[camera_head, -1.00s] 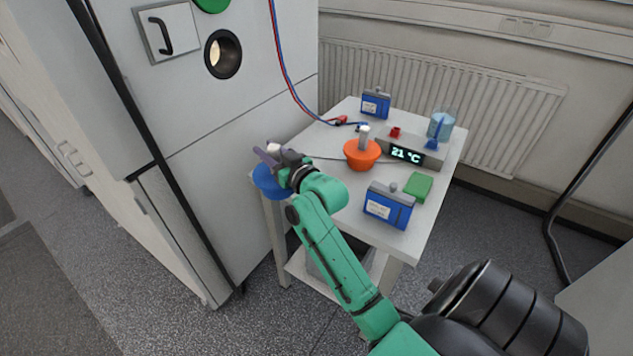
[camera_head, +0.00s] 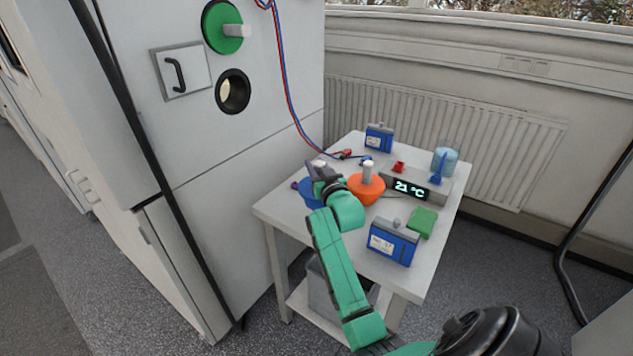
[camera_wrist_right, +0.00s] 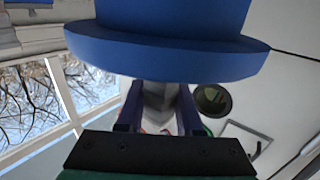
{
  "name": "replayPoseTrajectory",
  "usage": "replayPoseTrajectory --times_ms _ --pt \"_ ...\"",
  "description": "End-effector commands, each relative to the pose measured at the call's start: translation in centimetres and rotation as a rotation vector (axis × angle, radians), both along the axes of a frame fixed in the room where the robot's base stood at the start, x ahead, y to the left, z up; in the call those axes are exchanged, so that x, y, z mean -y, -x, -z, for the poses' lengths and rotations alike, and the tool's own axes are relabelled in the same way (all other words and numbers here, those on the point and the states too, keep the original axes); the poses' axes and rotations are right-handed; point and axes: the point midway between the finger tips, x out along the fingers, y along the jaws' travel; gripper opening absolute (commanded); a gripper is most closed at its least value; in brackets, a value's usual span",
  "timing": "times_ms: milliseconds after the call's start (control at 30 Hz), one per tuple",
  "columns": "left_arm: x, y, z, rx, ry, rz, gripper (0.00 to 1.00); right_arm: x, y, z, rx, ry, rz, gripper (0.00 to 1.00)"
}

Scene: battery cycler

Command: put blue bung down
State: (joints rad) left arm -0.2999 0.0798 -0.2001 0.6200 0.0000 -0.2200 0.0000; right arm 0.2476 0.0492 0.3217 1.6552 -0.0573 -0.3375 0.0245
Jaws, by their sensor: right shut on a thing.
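The blue bung (camera_head: 309,193) is at the left part of the white table (camera_head: 284,208), partly hidden behind my right gripper (camera_head: 320,168). My right gripper is shut on its pale handle. Whether the bung touches the tabletop or hangs just above it, I cannot tell. In the right wrist view the bung's wide blue flange (camera_wrist_right: 165,52) fills the top, with the grey handle between the two dark fingers (camera_wrist_right: 160,112). My left gripper is not in view.
An orange bung (camera_head: 366,190) stands just right of my gripper. Blue battery packs (camera_head: 392,243) (camera_head: 379,138), a green block (camera_head: 422,222) and a temperature display (camera_head: 411,188) are on the table. The cabinet has an open round port (camera_head: 233,91) and a green bung (camera_head: 222,27).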

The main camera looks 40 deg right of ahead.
Motion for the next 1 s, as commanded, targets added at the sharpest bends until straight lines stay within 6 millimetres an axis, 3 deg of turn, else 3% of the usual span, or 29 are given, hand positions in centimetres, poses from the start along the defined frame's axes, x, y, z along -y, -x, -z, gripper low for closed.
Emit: replayPoseTrajectory --times_ms 267,600,633,700,1000 --pt "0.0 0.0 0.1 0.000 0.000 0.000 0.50 0.0 0.0 4.5 0.002 0.002 0.000 0.00" --pt "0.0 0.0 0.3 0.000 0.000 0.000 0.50 0.0 0.0 5.1 0.006 0.003 0.000 0.00" --pt "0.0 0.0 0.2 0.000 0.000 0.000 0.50 0.0 0.0 5.2 0.003 0.001 0.000 0.43" --pt "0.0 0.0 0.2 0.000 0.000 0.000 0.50 0.0 0.0 5.2 0.003 0.001 0.000 0.65" --pt "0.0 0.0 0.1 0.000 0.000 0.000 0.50 0.0 0.0 5.1 0.003 0.001 0.000 0.65"
